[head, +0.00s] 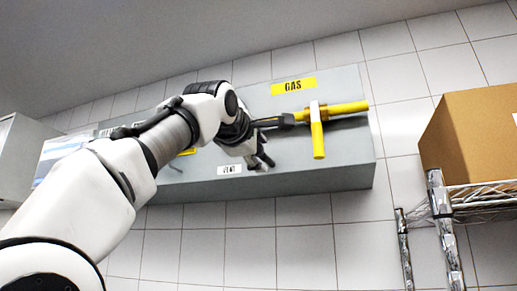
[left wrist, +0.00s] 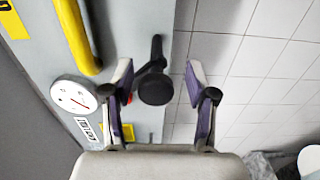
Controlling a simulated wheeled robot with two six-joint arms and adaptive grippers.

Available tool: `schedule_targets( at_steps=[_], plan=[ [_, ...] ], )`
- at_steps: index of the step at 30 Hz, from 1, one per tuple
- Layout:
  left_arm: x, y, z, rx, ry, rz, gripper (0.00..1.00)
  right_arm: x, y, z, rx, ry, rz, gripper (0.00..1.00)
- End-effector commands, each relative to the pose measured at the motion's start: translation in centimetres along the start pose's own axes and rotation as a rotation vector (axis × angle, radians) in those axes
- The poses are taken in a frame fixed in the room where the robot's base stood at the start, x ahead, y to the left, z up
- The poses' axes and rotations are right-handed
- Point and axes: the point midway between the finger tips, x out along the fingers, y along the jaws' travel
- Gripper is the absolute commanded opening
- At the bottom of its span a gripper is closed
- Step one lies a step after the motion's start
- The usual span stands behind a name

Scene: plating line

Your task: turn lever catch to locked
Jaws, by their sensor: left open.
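A black lever catch (left wrist: 156,70) with a round hub shows in the left wrist view, on the grey box near its edge. Its arm points up in that picture, and a small red mark is beside the hub. My left gripper (left wrist: 159,84) is open, with one finger on each side of the lever's hub in the picture. I cannot tell whether they touch it. In the head view my left gripper (head: 266,157) is at the front of the box, and it and its arm hide much of that area, so the lever is not clear there. My right gripper is not in view.
The grey box (head: 345,155) carries a GAS label (head: 293,86) and a yellow handle (head: 318,140) right of my gripper. A round dial (left wrist: 72,97) is beside the lever. A wire rack (head: 470,195) with a cardboard box (head: 480,135) stands at the right.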

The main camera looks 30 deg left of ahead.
Motion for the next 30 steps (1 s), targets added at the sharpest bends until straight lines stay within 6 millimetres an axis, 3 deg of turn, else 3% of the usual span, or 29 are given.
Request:
schedule_targets(
  at_steps=[1, 5, 20, 30],
  plan=[
    [-0.08, 0.05, -0.01, 0.0, 0.0, 0.001, 0.47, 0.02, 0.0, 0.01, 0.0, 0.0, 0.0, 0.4],
    [-0.1, 0.07, 0.0, 0.0, 0.0, 0.001, 0.01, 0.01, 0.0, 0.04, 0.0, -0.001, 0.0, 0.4],
    [-0.07, 0.0, 0.02, 0.061, 0.0, -0.001, 0.0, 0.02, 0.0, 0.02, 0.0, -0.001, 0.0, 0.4],
    [-0.04, -0.05, 0.04, 0.292, 0.0, -0.002, 0.0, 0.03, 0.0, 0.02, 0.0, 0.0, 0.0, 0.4]
  ],
)
